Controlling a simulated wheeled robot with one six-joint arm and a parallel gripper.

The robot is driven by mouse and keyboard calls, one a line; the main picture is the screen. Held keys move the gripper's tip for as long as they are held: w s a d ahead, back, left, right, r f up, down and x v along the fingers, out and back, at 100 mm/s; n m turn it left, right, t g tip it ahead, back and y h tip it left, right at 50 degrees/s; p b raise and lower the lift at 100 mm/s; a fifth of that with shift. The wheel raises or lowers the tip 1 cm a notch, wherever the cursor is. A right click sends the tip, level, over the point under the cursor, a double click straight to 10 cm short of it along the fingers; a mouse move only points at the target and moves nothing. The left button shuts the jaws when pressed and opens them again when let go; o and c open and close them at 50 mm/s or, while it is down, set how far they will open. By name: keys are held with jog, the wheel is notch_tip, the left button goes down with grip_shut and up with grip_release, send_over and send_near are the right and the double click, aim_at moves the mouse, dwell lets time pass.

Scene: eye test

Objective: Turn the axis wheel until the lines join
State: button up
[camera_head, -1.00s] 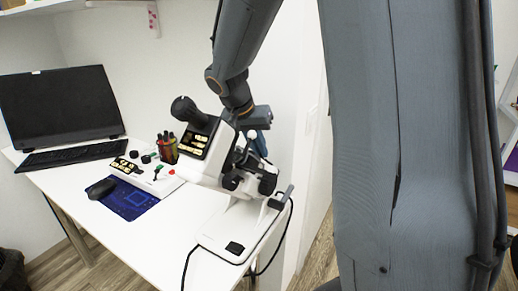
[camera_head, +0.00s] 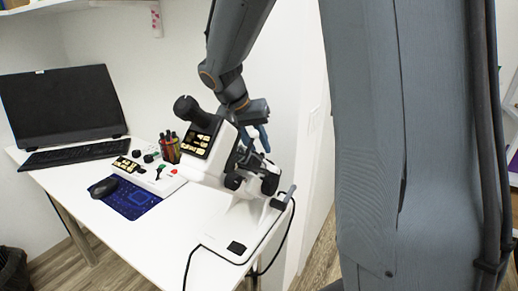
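A white eye-test instrument (camera_head: 204,170) with a black eyepiece (camera_head: 187,108) stands tilted on its white base at the right side of the table. Dark round knobs show on its side, one at the left (camera_head: 233,181) and one at the right (camera_head: 270,184). I cannot tell for sure which part is the axis wheel, and no lines can be seen. My gripper (camera_head: 254,139) is above and behind the instrument's dark upper parts. Its two blue fingers point down and look apart, with nothing clearly between them. Whether they touch the instrument cannot be told.
The white table (camera_head: 150,232) also holds a monitor (camera_head: 60,103), a keyboard (camera_head: 75,153), a mouse (camera_head: 103,188) on a blue mat (camera_head: 132,200), a control box (camera_head: 160,180) and a pen cup (camera_head: 170,150). A black cable hangs at the front. The front left tabletop is clear.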

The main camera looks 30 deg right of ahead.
jog(key=v, duration=0.6)
jog(key=shift+r, duration=0.15)
jog(key=shift+a+r, duration=0.1)
